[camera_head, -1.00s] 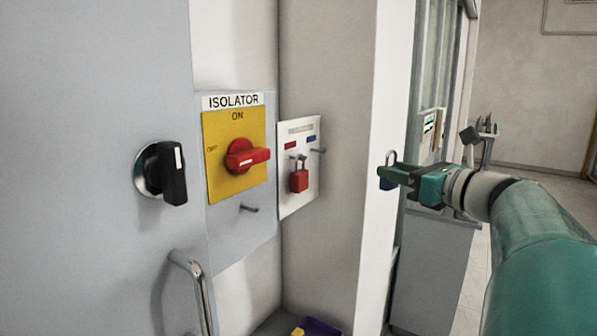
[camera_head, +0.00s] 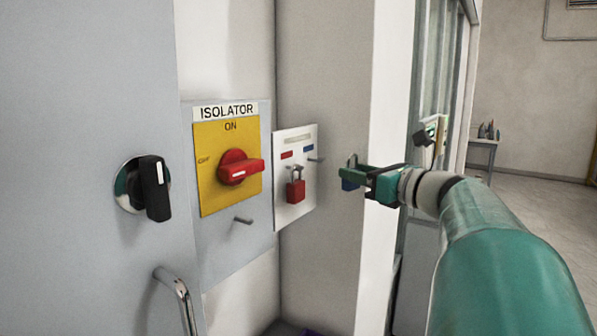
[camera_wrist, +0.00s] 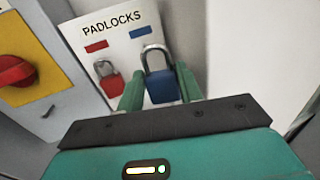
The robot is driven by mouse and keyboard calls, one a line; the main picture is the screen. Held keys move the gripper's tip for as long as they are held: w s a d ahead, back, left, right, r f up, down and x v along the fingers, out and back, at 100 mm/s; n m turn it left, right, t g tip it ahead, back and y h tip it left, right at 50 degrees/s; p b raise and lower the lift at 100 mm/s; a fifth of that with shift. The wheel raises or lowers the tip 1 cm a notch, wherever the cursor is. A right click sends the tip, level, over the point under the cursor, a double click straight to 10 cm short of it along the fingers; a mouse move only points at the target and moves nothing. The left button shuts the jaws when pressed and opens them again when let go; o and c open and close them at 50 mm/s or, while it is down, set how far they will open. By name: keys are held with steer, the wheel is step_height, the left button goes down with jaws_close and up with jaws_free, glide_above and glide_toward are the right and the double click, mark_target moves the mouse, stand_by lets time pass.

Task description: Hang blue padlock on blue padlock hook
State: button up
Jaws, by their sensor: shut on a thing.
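My gripper (camera_head: 354,177) is shut on the blue padlock (camera_head: 349,184), to the right of the white padlock board (camera_head: 293,205). In the wrist view the blue padlock (camera_wrist: 161,84) sits between the green fingers with its silver shackle up. The board (camera_wrist: 118,24) reads PADLOCKS and has a red and a blue label (camera_wrist: 140,31). The blue padlock hook (camera_head: 316,160) sticks out below the blue label in the head view. In the wrist view the padlock and its shackle cover the area under that label, and I cannot make out the hook there.
A red padlock (camera_head: 296,191) hangs under the red label. Left of the board are the yellow isolator panel with a red knob (camera_head: 238,168), a bare peg (camera_head: 242,220) and a black handle (camera_head: 156,188). A white wall edge (camera_head: 384,245) stands close to my arm.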

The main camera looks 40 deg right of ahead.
steer(key=shift+w+a+f, duration=0.25)
steer(key=shift+w+a, duration=0.2)
steer(key=shift+w, duration=0.85)
steer(key=shift+w+a+f, duration=0.25)
steer(key=shift+w+a, duration=0.15)
steer(key=shift+w, duration=0.85)
steer(key=shift+w+a+f, duration=0.25)
steer(key=shift+w+a, duration=0.2)
steer(key=shift+w, duration=0.85)
steer(key=o, duration=1.1)
steer(key=shift+s, duration=0.1)
steer(key=s+d, duration=0.1)
steer(key=s, duration=1.2)
steer(key=shift+s, duration=0.3)
